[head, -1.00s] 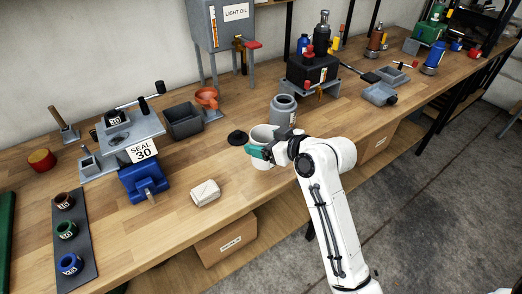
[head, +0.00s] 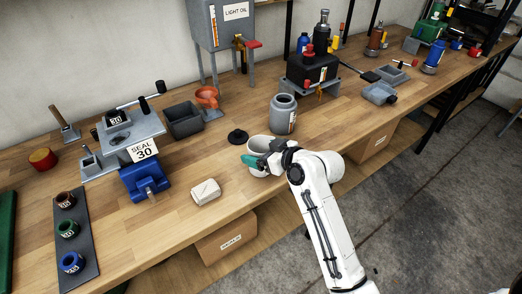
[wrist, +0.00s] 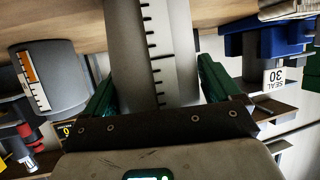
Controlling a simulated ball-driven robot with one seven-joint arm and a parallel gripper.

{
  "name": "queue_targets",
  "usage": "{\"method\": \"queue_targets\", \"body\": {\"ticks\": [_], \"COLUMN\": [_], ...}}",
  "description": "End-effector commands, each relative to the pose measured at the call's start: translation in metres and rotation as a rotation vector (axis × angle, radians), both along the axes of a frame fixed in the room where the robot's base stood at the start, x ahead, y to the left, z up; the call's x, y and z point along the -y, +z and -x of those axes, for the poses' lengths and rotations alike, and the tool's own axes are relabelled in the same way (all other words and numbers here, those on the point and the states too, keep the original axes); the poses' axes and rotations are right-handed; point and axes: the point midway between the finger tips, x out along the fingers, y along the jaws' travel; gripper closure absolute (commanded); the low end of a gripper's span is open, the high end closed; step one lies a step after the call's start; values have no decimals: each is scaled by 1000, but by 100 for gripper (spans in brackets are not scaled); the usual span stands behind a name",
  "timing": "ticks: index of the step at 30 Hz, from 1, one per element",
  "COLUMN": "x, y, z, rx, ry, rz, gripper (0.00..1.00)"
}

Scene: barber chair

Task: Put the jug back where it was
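The pale jug (head: 258,146) is at the front middle of the wooden bench, partly hidden by my gripper. In the wrist view, the jug (wrist: 140,45) stands between my two green fingers, with a black graduated scale on its side. My gripper (head: 256,161) is closed around it, one finger at each side; it also shows in the wrist view (wrist: 160,88). The jug looks upright. I cannot tell whether its base touches the bench.
A grey can (head: 283,118) stands just behind the jug, and a black lid (head: 237,136) lies to its left. The bench's front edge is close. Bare wood lies right of the can.

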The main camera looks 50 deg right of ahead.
Motion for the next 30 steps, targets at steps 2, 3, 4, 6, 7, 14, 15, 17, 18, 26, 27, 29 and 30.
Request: {"method": "queue_targets", "body": {"ticks": [2, 3, 4, 6, 7, 14, 15, 17, 18, 26, 27, 29, 30], "x": [0, 0, 0, 0, 0, 0, 0, 0, -1, -4, -4, -4, -4], "y": [0, 0, 0, 0, 0, 5, 7, 10, 13, 34, 37, 41, 43], "z": [0, 0, 0, 0, 0, 6, 11, 21, 28, 77, 84, 92, 97], "rx": [0, 0, 0, 0, 0, 0, 1, 0, 0, 1, 0, 1, 0], "ry": [0, 0, 0, 0, 0, -1, -2, -2, -3, -2, -1, -2, -2], "rz": [0, 0, 0, 0, 0, 0, 0, 1, 1, 1, 2, 1, 1], "gripper": [2, 0, 0, 0, 0, 0, 0, 0, 0, 0, 0, 0, 0]}}
